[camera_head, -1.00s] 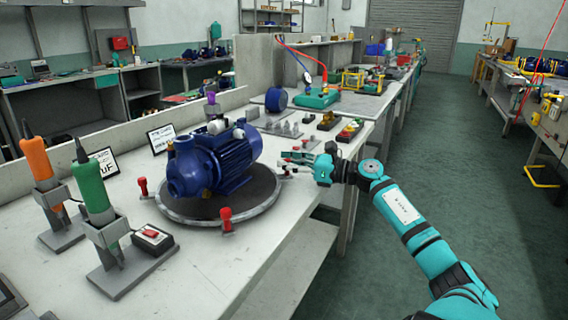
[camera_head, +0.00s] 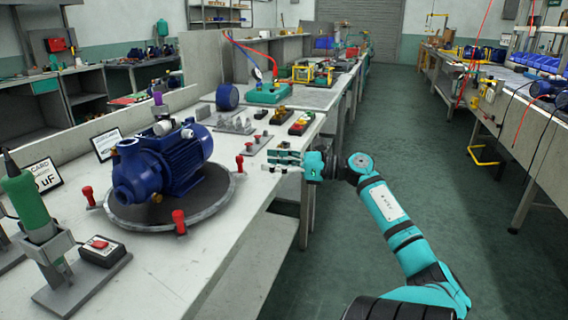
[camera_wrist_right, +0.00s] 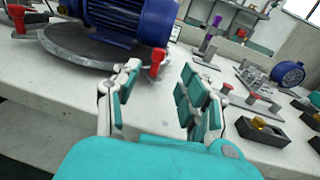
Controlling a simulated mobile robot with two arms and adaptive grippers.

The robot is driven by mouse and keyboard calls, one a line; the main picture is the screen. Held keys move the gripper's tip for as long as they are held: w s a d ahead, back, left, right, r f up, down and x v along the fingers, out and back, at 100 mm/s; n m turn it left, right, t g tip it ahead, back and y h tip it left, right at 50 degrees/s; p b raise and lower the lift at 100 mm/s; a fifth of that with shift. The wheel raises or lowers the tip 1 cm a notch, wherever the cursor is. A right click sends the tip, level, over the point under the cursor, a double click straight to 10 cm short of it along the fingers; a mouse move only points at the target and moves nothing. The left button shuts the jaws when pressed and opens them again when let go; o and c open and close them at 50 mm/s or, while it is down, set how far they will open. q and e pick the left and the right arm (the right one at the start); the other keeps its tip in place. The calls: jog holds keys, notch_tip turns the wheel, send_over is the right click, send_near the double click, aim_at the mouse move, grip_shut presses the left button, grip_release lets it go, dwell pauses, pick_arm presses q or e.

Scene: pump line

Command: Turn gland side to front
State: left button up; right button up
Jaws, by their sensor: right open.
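A blue pump (camera_head: 162,160) sits on a round dark turntable (camera_head: 208,199) on the light workbench. Its round flanged end faces the front left in the head view. Red-knobbed handles stand on the turntable's rim: one at the left (camera_head: 88,195), one at the front (camera_head: 179,221) and one at the right (camera_head: 239,163). My right gripper (camera_head: 277,160) is open and empty at the bench's right edge, to the right of the turntable. My left gripper is out of view.
Fixtures with small parts (camera_head: 257,143) lie behind the turntable. The aisle (camera_head: 400,140) on the right is clear.

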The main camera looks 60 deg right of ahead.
jog(key=shift+v, duration=1.55)
